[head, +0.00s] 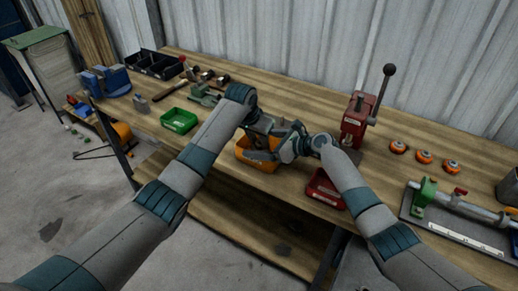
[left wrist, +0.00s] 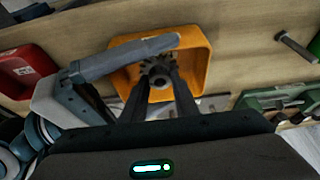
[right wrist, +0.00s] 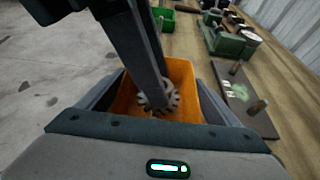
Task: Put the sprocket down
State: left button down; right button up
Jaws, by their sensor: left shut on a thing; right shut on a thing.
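The sprocket (left wrist: 157,77) is a small grey toothed wheel, seen between the two fingertips of my left gripper (left wrist: 158,88) in the left wrist view. It also shows in the right wrist view (right wrist: 160,102), above the orange bin (left wrist: 201,62). My right gripper (head: 294,146) reaches in from the other side and is also shut, apparently on the same sprocket; its exact contact is hidden. In the head view the two grippers meet just above the orange bin (head: 258,163), and the sprocket is hard to make out between them.
A green bin (head: 180,121) is to the left and a red bin (head: 325,190) to the right, along the bench's front edge. A red lever press (head: 356,120) stands behind. Orange-rimmed wheels (head: 424,157) and a pipe vise (head: 425,192) are at right.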

aim_at(258, 146)
pick_arm(q)
jog(key=shift+f, duration=1.85)
jog(key=c, duration=1.4)
grip_release()
jog(key=shift+f, duration=0.15)
jog(key=v, duration=1.2)
jog(key=shift+a, duration=0.1)
pick_arm(e)
jog(key=o, duration=1)
